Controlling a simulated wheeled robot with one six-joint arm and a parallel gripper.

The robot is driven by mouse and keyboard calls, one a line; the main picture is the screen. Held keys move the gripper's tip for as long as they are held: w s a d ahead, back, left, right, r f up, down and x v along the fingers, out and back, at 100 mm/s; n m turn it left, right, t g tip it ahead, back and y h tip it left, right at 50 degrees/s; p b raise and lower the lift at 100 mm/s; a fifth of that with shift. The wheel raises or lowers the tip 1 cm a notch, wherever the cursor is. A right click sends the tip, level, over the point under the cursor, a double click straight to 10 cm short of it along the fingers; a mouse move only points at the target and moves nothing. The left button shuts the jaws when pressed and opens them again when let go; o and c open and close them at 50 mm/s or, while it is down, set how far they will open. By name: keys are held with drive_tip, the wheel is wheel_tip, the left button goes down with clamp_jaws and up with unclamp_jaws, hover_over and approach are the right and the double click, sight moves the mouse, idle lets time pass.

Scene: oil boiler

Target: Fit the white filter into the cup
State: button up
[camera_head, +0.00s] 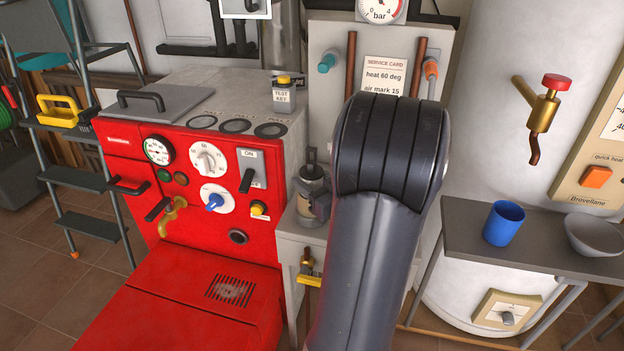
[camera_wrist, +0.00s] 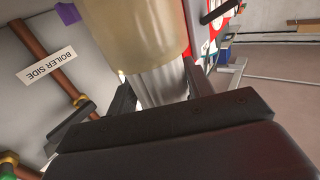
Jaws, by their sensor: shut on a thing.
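In the wrist view my gripper (camera_wrist: 160,78) has its two dark fingers closed on a whitish, pleated piece, which looks like the white filter (camera_wrist: 163,88). A smooth beige cylinder (camera_wrist: 140,26) lies against the filter's far end and is wider than it. I take it for the cup, but cannot tell for sure, nor whether the filter is inside it. In the head view my arm hides the gripper and the held piece. A dark-topped fitting with a bowl-like body (camera_head: 312,193) stands just left of my arm.
The red boiler (camera_head: 190,235) is left of my arm. A panel with a service card (camera_head: 384,75) stands behind it. Copper pipes (camera_wrist: 45,65) run close by in the wrist view. A blue cup (camera_head: 503,224) and grey bowl (camera_head: 596,235) stand on a side table (camera_head: 470,235) at right.

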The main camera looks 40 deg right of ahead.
drive_tip(key=shift+f+b, duration=0.9)
drive_tip(key=shift+f, duration=0.35)
drive_tip(key=shift+r+p, duration=1.9)
drive_tip(key=shift+r, duration=0.3)
drive_tip(key=shift+f, duration=0.25)
drive_tip(key=shift+f+b, duration=1.7)
drive_tip(key=shift+f, duration=0.2)
drive_tip(key=shift+r, duration=0.2)
drive_tip(key=shift+r+p, duration=1.9)
drive_tip(key=shift+r, duration=0.05)
drive_tip(key=shift+f, duration=0.2)
drive_tip(key=shift+f+b, duration=1.75)
drive_tip(key=shift+f, duration=0.15)
